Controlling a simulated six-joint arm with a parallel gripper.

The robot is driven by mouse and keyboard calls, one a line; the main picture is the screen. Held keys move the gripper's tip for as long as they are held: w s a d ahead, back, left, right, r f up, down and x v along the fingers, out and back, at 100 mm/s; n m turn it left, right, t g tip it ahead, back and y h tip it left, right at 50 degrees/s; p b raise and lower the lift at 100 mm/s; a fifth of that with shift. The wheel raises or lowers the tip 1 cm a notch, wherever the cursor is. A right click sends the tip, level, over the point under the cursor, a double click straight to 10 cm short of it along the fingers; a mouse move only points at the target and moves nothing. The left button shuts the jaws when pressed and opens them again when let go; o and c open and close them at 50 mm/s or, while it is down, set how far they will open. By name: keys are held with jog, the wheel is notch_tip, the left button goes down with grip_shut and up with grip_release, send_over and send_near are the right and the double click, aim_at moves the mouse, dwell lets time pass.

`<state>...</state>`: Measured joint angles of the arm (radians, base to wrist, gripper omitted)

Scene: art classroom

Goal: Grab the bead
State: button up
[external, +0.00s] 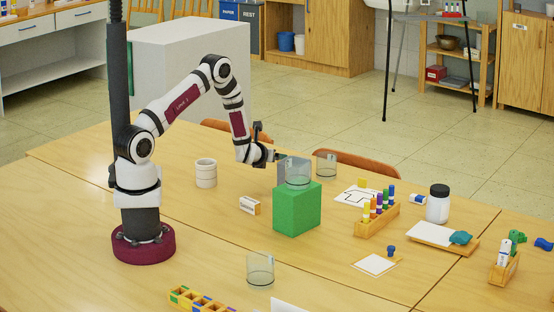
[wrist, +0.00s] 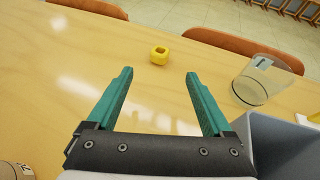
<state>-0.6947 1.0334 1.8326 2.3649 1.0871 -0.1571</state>
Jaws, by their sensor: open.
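The bead (wrist: 159,55) is a small yellow piece with a hole in its top, lying on the table in the wrist view. It is ahead of my gripper (wrist: 158,75), centred between the two teal fingers and beyond their tips. The fingers are wide apart with nothing between them. In the external view my gripper (external: 277,157) is low over the far part of the table, beside a grey box. I cannot make out the bead there; it seems hidden.
The grey box (wrist: 285,145) is close to the right finger. A clear glass (wrist: 262,80) stands right of the bead. A green block (external: 297,210) carries another glass (external: 298,174). A white cup (external: 205,173) stands left. Chairs (wrist: 240,45) line the far edge.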

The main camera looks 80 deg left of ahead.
jog(key=x, duration=1.3)
jog(key=shift+w+r, duration=0.1)
jog(key=shift+r, duration=0.15)
jog(key=c, duration=1.3)
